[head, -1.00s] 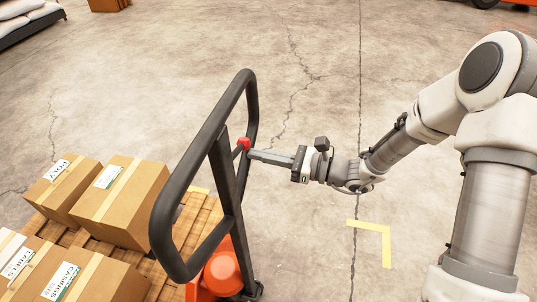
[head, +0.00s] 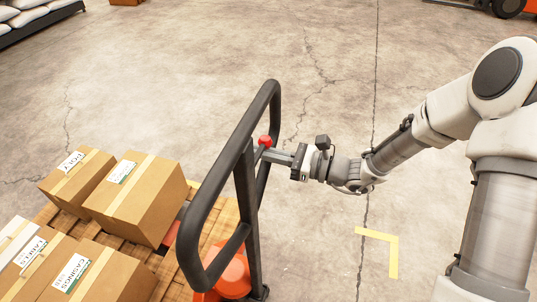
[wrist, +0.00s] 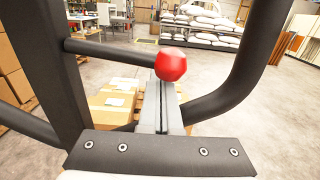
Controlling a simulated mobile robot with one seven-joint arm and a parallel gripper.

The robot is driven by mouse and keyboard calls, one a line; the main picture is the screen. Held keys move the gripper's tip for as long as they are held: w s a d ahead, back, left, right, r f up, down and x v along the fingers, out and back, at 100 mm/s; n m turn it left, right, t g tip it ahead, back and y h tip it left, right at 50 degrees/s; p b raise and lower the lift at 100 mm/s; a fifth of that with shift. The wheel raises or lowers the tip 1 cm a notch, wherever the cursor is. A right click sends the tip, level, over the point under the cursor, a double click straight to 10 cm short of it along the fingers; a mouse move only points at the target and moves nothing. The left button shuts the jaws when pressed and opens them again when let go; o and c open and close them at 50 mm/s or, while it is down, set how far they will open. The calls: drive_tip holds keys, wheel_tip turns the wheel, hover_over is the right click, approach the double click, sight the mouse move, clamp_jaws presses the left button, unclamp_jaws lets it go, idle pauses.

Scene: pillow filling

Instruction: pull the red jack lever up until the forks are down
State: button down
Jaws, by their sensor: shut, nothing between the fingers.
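The red lever knob (head: 265,141) sits inside the black loop handle (head: 190,235) of the pallet jack. In the wrist view the red knob (wrist: 170,64) is at the end of a black bar, just above and over the fingertips. My gripper (head: 263,154) is shut with nothing between its fingers. Its tips reach into the handle loop from the right, directly below the knob; they look to be touching it or nearly so. In the wrist view the shut fingers (wrist: 162,105) point forward under the knob. The forks are hidden beneath the loaded pallet.
Cardboard boxes (head: 135,205) stand on a wooden pallet (head: 170,265) left of the handle. The orange jack body (head: 232,277) is below it. The black handle tubes surround my fingertips closely. Open concrete floor (head: 330,235) with yellow corner tape (head: 393,255) lies to the right.

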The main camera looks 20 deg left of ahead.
sight(262, 140)
drive_tip(key=shift+d+r+p, duration=0.25)
drive_tip(key=shift+r+p, duration=0.55)
drive_tip(key=shift+r, duration=0.25)
drive_tip(key=shift+r+p, duration=0.95)
drive_tip(key=shift+r, duration=0.3)
drive_tip(key=shift+f, duration=0.15)
drive_tip(key=shift+f+b, duration=1.3)
drive_tip(key=shift+f, duration=0.4)
drive_tip(key=w+d+p, duration=0.1)
drive_tip(key=d+p, duration=0.1)
drive_tip(key=d, duration=1.1)
drive_tip(key=shift+w, duration=0.2)
